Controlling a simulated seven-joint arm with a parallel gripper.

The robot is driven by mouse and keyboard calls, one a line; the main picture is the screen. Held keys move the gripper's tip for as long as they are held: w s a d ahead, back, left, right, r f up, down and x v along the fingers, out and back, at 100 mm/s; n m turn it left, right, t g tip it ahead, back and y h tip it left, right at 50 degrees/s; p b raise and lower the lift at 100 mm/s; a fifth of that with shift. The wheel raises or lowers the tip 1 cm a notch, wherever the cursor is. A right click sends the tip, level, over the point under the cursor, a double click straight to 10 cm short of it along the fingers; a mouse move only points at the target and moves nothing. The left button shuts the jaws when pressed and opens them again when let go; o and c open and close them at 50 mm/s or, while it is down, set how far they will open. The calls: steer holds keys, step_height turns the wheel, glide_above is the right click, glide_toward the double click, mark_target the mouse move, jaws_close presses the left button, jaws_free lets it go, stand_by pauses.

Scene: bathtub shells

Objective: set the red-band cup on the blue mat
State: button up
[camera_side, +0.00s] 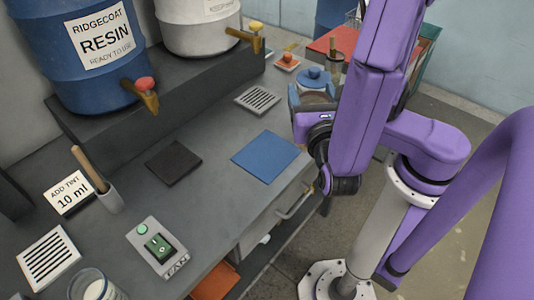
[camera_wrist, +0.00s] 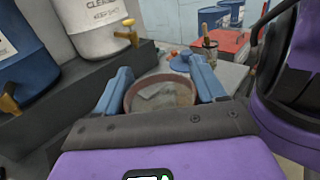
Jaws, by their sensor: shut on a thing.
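My gripper (camera_wrist: 162,84) is shut on a cup (camera_wrist: 130,98), with one blue finger on each side of it. The cup has a reddish-brown rim and greyish contents or interior; its lower part is hidden by the gripper, so I cannot see the band fully. In the side view my gripper (camera_side: 312,98) is at the bench's right side, beyond and to the right of the blue mat (camera_side: 265,157), and my arm hides most of the cup. The blue mat lies flat and bare on the grey bench.
A dark mat (camera_side: 173,162) lies left of the blue one. A vent grille (camera_side: 257,99) lies behind it. A blue knobbed lid (camera_side: 313,76) is by my gripper. A switch box (camera_side: 157,247) stands in front. A blue drum (camera_side: 80,50) and white drum (camera_side: 198,25) stand on a raised shelf.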

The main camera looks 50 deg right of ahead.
steer(key=shift+s+d+r+m+g+h, duration=0.2)
steer(key=shift+s+d+m+g+h, duration=0.15)
steer(key=shift+s+d, duration=0.35)
steer(key=shift+w+d, duration=0.15)
steer(key=w+a+f, duration=0.3)
steer(key=w+f, duration=1)
steer(key=shift+a, duration=0.4)
steer(key=shift+f, duration=0.1)
steer(key=o, duration=1.6)
